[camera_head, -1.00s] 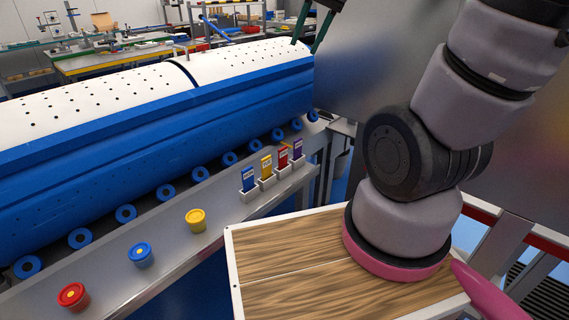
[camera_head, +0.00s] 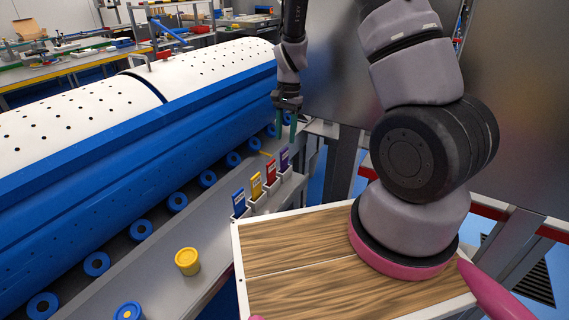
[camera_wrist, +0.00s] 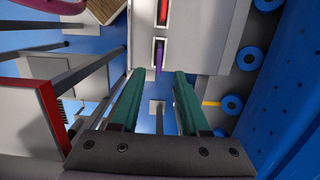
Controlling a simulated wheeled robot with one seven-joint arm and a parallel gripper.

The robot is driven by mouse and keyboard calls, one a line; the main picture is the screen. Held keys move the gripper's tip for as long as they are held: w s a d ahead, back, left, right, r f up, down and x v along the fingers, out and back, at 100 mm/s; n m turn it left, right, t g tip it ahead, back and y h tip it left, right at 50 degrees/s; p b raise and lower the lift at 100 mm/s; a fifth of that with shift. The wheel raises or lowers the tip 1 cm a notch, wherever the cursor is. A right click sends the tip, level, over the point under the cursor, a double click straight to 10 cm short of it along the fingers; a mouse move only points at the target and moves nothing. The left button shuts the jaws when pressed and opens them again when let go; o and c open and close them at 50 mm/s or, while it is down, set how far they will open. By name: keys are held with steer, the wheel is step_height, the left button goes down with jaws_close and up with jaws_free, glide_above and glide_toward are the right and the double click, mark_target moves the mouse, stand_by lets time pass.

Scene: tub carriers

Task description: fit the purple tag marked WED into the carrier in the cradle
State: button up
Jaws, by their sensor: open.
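The purple tag (camera_head: 284,158) stands upright in the rightmost small grey holder at the end of the shelf; its lettering is too small to read. It also shows in the wrist view (camera_wrist: 158,55), seen from above, beyond the fingertips and roughly in line with the gap between them. My gripper (camera_head: 286,130) has green fingers that point down, apart and empty, a little above the purple tag in the head view. The fingers also show in the wrist view (camera_wrist: 157,90). I cannot make out a carrier in a cradle.
Red (camera_head: 271,170), yellow (camera_head: 256,186) and blue (camera_head: 239,203) tags stand in a row beside the purple one. A yellow tub (camera_head: 187,261) sits on the grey shelf. Blue rollers (camera_head: 178,201) and a long blue and white drum flank it. A wooden board (camera_head: 290,283) is in front.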

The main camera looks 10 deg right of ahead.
mark_target(284, 161)
steer(key=f, duration=0.6)
steer(key=s+a+f, duration=0.1)
steer(key=f, duration=0.3)
steer(key=shift+s, duration=0.1)
jaws_close()
